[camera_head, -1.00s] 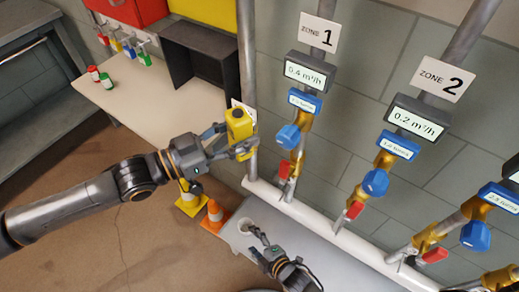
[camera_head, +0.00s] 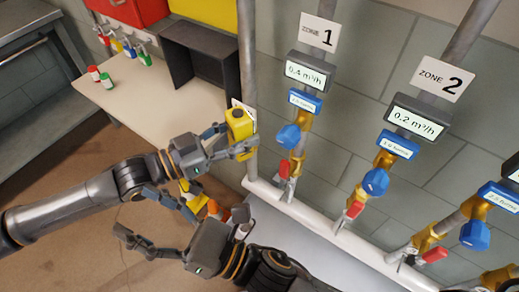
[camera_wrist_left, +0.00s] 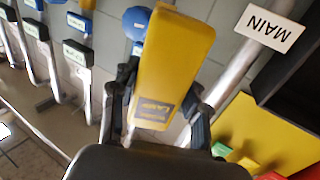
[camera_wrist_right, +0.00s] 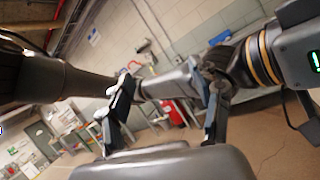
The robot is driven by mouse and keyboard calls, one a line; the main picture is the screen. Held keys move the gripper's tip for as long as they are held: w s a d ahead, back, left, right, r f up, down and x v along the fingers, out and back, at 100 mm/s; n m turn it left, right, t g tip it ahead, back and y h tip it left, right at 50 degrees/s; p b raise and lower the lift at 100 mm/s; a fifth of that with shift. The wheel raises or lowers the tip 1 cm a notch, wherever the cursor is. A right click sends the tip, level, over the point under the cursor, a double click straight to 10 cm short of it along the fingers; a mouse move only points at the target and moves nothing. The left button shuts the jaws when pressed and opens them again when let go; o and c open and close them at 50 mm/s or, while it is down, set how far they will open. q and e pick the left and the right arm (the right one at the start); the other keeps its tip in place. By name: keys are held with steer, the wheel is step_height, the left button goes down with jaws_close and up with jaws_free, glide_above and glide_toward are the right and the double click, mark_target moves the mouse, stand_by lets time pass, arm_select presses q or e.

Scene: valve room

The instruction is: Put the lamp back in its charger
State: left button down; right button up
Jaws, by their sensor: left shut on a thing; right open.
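The yellow lamp (camera_head: 240,124) is held up beside the grey vertical pipe. My left gripper (camera_head: 234,147) is shut on it. In the left wrist view the lamp (camera_wrist_left: 172,60) stands between the two fingers, with a dark label near its lower end. My right gripper (camera_head: 137,213) is open and empty, below and left of the lamp, with its fingers pointing left. In the right wrist view nothing sits in its jaws (camera_wrist_right: 165,112), and an arm of mine crosses behind them. I cannot pick out the charger in these views.
A pale bench (camera_head: 128,92) at upper left bears a dark open-fronted box (camera_head: 177,65) and small red and green containers. Blue-handled valves and meters (camera_head: 305,70) line the wall at right. An orange cone (camera_head: 213,208) on the floor is partly hidden behind my right gripper.

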arm_select(q)
steer(key=shift+w, duration=0.1)
arm_select(e)
steer(key=w+d+r+m+t+h, duration=0.2)
steer(key=w+d+t+h, duration=0.35)
steer(key=w+d, duration=0.3)
arm_select(q)
steer(key=shift+d, duration=0.1)
arm_select(e)
steer(key=m+t+h, duration=0.2)
steer(key=h, duration=0.5)
glide_toward(230, 110)
steer(key=shift+w+d+f+y, duration=0.1)
steer(key=shift+f+y, duration=0.05)
steer(key=shift+f, duration=0.4)
steer(key=shift+w+d+f+y, duration=0.1)
steer(key=shift+w+f, duration=0.05)
steer(key=shift+f, duration=0.4)
steer(key=shift+w+d+f, duration=0.1)
steer(key=shift+w+d, duration=0.1)
steer(key=x, duration=1.1)
steer(key=shift+w+a+f, duration=0.15)
steer(key=shift+w+f, duration=0.05)
steer(key=shift+w, duration=0.15)
steer(key=shift+c, duration=0.4)
jaws_close()
steer(key=shift+s, duration=0.1)
arm_select(q)
steer(key=c, duration=0.6)
jaws_free()
